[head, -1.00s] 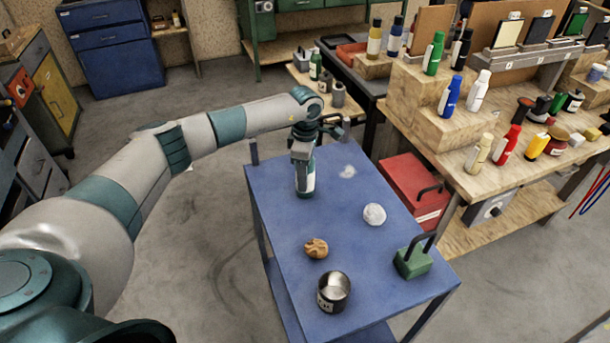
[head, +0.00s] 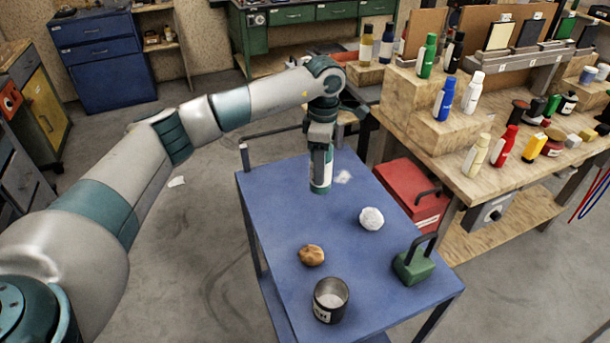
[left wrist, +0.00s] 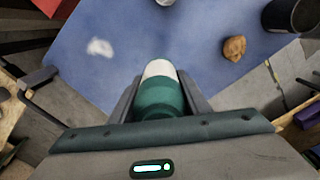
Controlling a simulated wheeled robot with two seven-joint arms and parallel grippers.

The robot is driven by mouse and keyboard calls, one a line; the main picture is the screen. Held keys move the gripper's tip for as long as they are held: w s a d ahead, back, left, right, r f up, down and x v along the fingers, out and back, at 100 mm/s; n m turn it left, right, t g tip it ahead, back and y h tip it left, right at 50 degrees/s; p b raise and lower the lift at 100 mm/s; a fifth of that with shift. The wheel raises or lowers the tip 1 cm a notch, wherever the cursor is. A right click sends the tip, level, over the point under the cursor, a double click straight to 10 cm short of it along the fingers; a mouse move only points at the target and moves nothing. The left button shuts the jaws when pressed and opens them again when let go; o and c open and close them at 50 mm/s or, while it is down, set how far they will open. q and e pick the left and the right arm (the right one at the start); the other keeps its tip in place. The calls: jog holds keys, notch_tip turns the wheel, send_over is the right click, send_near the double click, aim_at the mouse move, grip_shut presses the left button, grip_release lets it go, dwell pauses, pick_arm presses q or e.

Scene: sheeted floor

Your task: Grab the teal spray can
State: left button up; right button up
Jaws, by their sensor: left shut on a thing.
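The teal spray can (head: 320,178), with a white label band, is held upright in my left gripper (head: 321,150). It appears raised a little above the blue cart top (head: 285,215), near its far end. In the left wrist view, the can's teal and white body (left wrist: 160,92) sits between the two fingers of my left gripper (left wrist: 160,85), which are shut on it. The fingers and wrist hide its upper part in the head view. My right gripper is not in view.
A red toolbox (head: 408,190) stands between the cart and a wooden bench (head: 455,175) crowded with bottles.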

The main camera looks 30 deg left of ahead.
pick_arm(q)
jog(key=d+r, duration=0.1)
jog(key=d+r+b, duration=0.1)
jog(key=d, duration=0.1)
jog(key=d+r, duration=0.1)
jog(key=shift+s+d, duration=0.3)
jog(key=shift+s, duration=0.05)
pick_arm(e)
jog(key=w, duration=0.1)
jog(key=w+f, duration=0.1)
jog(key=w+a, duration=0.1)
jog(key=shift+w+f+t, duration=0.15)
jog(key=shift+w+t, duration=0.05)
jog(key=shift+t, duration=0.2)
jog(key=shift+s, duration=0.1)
